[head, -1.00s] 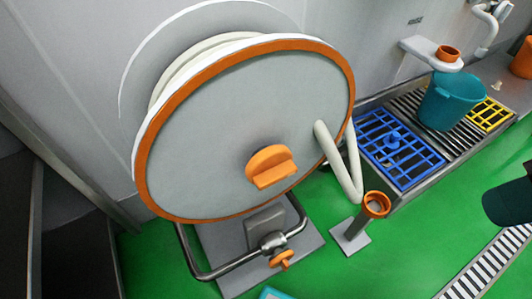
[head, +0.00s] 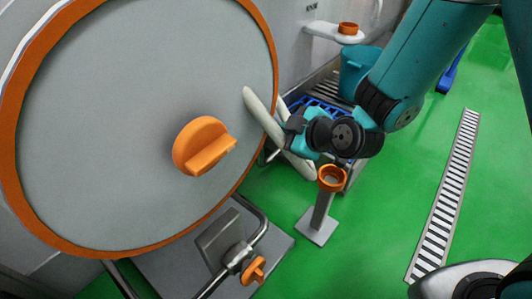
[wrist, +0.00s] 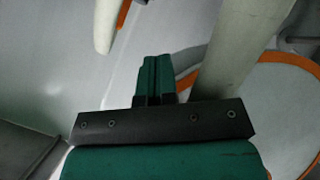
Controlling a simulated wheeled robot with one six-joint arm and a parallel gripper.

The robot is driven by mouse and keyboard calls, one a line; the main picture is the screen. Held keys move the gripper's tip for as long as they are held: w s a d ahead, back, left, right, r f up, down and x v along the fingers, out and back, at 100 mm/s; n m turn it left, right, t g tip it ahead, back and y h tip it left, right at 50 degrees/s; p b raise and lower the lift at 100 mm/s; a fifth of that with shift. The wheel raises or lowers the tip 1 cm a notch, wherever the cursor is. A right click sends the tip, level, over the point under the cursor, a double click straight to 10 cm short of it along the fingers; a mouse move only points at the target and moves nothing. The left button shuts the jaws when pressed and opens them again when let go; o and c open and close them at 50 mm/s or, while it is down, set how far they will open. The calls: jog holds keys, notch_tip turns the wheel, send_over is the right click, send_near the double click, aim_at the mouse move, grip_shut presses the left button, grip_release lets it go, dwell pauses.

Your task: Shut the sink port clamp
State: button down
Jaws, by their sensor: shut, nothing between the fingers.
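I cannot make out which part is the sink port clamp. One orange ring port (head: 348,28) sits on a white bracket on the back wall, above the trough. Another orange ring (head: 332,178) tops a grey floor stand, just below my gripper. In the wrist view my teal fingers (wrist: 153,80) are together and empty.
A teal bucket (head: 355,70) is behind my arm.

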notch_tip(320, 180, down, 9)
jog(key=s+a+n+t+h, duration=0.1)
jog(key=s+n+t+h, duration=0.1)
jog(key=n+t, duration=0.45)
jog(key=p+x, duration=0.3)
jog(key=x, duration=0.7)
jog(key=shift+r+t, duration=0.45)
jog(key=shift+a+p, duration=0.1)
jog(key=shift+p, duration=0.25)
